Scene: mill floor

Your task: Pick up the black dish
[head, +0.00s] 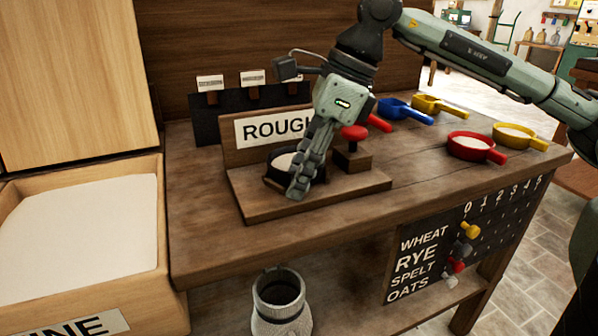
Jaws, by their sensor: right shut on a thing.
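The black dish (274,180) is a small round bowl with pale flour in it. It sits on the wooden stand in front of the "ROUGH" sign (262,129). My right gripper (297,188) reaches down from above and is shut on the dish's right side. The fingers hide that side of the dish. I cannot tell whether the dish is clear of the stand. My left gripper is not in view.
A red knob (354,132) on a wooden block is just right of the gripper. Blue (404,111), yellow (439,105) and red (475,147) scoops stand on the bench's right side. A wooden bin (75,240) is at left.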

